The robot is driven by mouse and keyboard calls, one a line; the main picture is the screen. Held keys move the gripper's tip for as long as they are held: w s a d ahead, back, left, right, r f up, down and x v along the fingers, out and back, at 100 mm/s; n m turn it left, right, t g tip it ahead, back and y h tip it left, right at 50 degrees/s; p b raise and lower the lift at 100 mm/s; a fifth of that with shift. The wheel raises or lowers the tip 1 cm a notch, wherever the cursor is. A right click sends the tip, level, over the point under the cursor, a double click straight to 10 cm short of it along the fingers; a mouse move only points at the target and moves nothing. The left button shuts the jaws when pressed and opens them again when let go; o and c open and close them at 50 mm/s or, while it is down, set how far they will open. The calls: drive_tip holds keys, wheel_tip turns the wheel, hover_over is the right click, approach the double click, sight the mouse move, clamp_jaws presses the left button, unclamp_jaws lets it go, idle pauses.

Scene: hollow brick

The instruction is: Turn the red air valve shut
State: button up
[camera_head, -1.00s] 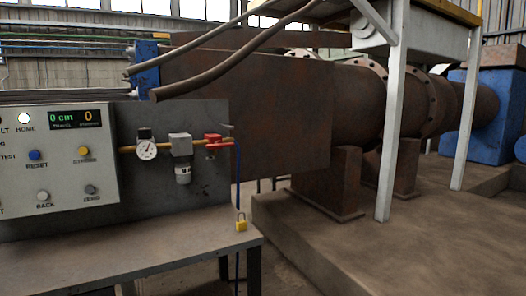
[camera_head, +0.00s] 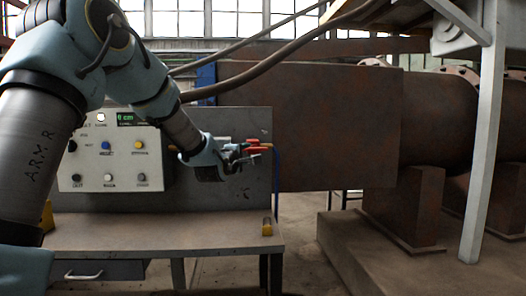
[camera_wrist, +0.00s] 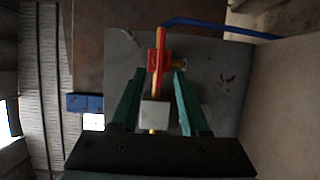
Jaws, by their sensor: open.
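The red air valve (camera_head: 258,149) sits on the dark upright panel, at the right end of the air line. It also shows in the wrist view (camera_wrist: 157,60), on a yellow pipe. My gripper (camera_head: 248,154) is at the valve and partly covers it in the head view. In the wrist view, my two green fingers (camera_wrist: 159,73) are apart, with the valve just beyond and between their tips. The gripper looks empty; I cannot tell whether a finger touches the valve. The exact angle of the valve's handle is unclear.
A pale block, likely the air filter (camera_wrist: 155,114), sits between my fingers. A blue hose (camera_wrist: 215,27) leaves the pipe. The control box (camera_head: 112,163) is left of the valve. A yellow padlock (camera_head: 267,228) is at the bench's (camera_head: 150,235) right edge. The rusty duct (camera_head: 335,130) stands behind.

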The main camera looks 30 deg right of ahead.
sight(253, 150)
drive_tip(key=p+x, duration=0.2)
drive_tip(key=x, duration=0.7)
drive_tip(key=shift+a, duration=0.1)
clamp_jaws()
